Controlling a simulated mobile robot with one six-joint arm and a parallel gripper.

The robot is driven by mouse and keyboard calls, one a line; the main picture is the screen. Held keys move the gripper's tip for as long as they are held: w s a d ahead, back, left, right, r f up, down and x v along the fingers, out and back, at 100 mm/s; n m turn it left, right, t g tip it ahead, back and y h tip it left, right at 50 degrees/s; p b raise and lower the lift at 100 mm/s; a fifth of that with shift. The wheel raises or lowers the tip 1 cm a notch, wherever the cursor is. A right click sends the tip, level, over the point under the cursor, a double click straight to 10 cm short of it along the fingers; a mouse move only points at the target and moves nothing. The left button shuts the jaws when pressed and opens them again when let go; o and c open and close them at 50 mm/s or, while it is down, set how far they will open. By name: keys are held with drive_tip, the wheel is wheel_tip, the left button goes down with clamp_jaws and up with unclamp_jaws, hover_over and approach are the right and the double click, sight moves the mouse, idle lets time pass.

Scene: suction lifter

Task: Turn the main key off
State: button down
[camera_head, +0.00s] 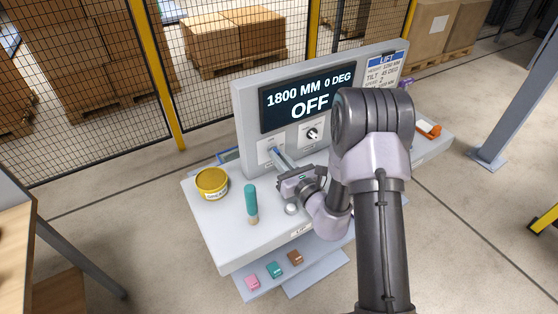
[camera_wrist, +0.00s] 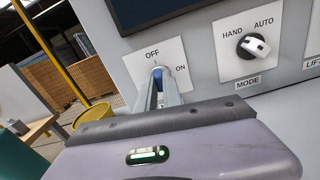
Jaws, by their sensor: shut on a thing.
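The main key (camera_wrist: 157,74) shows as a small blue piece on a white plate (camera_wrist: 131,65) marked OFF and ON. Its head is largely hidden between my fingers, so its exact angle is hard to read. My gripper (camera_head: 275,153) reaches the console's upright panel from the front, and in the wrist view its two fingers (camera_wrist: 160,92) are shut on the key. The display (camera_head: 305,98) reads 1800 MM, 0 DEG and OFF.
The mode knob (camera_wrist: 254,46), marked HAND and AUTO, is right of the key. An orange object (camera_head: 428,129) lies at the right end.

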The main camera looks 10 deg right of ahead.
drive_tip(key=shift+f+n, duration=0.1)
drive_tip(key=shift+n, duration=0.4)
drive_tip(key=shift+b, duration=0.3)
drive_tip(key=c, duration=1.5)
unclamp_jaws()
drive_tip(key=p+v, duration=0.4)
drive_tip(key=v, duration=1.3)
drive_tip(key=shift+s, duration=0.25)
